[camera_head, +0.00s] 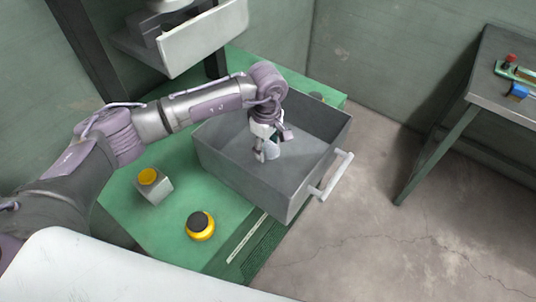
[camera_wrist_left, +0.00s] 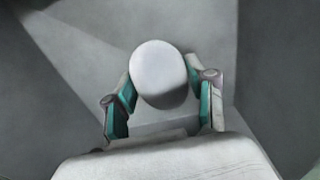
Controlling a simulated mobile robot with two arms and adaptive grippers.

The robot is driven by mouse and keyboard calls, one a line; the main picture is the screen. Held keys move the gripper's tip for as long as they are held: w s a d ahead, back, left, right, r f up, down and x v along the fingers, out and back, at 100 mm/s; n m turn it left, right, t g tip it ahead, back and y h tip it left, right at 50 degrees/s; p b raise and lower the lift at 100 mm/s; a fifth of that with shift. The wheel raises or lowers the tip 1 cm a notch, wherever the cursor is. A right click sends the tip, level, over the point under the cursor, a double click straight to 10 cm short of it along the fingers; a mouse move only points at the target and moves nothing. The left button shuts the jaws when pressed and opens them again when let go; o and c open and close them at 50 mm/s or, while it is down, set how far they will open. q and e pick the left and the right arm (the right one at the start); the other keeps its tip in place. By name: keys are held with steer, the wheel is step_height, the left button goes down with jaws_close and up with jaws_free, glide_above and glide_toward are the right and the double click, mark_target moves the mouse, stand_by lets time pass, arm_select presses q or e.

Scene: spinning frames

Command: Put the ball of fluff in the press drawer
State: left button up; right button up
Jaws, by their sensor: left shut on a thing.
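The press drawer (camera_head: 310,190) is a grey open box with a white handle, standing on the green bench. My left gripper (camera_head: 266,154) reaches down inside the drawer walls. In the left wrist view, my left gripper (camera_wrist_left: 162,98) is shut on the ball of fluff (camera_wrist_left: 158,68), a smooth whitish round thing between its two teal-padded fingers. The ball also shows as a small pale shape at the fingers in the head view (camera_head: 273,150). Grey drawer surfaces lie around it in the left wrist view. I cannot tell whether the ball touches the drawer floor. My right gripper is not in view.
The green bench (camera_head: 125,205) carries a yellow button on a grey block (camera_head: 152,186) and a black-and-yellow button (camera_head: 201,226). A white press part (camera_head: 205,38) hangs behind the drawer. A metal table (camera_head: 510,80) stands at the right. The floor between is clear.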

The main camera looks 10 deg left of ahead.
mark_target(267, 157)
arm_select(q)
steer(key=shift+f, duration=0.7)
step_height(267, 157, down, 3)
steer(key=shift+f+p, duration=0.1)
steer(key=shift+p, duration=0.35)
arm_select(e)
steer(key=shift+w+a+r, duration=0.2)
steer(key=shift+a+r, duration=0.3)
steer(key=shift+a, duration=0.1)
arm_select(q)
steer(key=shift+f+b, duration=0.2)
steer(key=shift+b, duration=0.1)
steer(key=o, duration=1)
steer(key=shift+o, duration=0.2)
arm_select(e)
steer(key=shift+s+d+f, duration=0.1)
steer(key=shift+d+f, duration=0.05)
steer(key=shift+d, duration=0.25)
arm_select(q)
steer(key=shift+r, duration=0.1)
